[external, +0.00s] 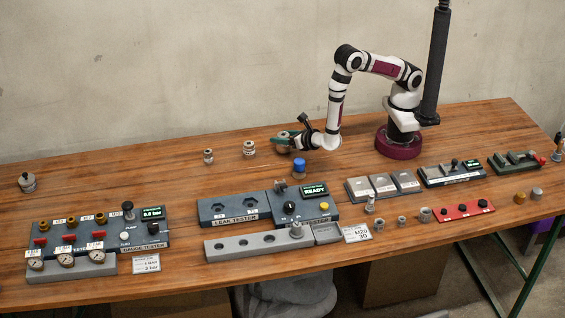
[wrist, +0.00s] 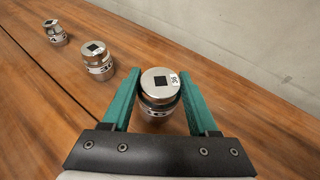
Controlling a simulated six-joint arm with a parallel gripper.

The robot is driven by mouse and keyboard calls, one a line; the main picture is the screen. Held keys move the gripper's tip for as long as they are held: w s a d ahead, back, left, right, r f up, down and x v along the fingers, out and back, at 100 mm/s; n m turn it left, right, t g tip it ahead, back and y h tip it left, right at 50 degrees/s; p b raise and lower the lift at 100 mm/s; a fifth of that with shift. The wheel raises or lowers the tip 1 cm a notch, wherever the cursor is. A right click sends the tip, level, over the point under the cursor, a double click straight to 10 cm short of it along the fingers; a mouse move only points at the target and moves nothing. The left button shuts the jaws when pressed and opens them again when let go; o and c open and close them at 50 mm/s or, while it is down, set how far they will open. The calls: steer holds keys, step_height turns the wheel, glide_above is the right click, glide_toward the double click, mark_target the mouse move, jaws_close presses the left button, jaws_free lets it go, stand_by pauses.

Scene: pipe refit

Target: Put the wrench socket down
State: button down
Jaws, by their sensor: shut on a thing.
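My gripper (wrist: 160,105) has two green fingers, shut on a silver wrench socket (wrist: 158,82) with a dark square drive hole and a small white label. The socket stands upright between the fingers in the wrist view. In the external view my gripper (external: 287,138) is low over the back of the table, and the held socket (external: 283,147) shows beside the fingers. Whether its base touches the wood cannot be told. Two more sockets stand in a row to its left: a middle-sized one (wrist: 97,62) and a smaller one (wrist: 55,33).
A blue-capped part (external: 299,167) stands just in front of my gripper. The leak tester (external: 235,208) and the gauge tester (external: 95,235) lie nearer the front. Grey trays (external: 383,187) are at the right. The wood around the row of sockets is clear, with the wall behind.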

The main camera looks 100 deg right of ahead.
steer(key=shift+f, duration=0.25)
steer(key=shift+f, duration=0.1)
steer(key=shift+c, duration=0.8)
jaws_free()
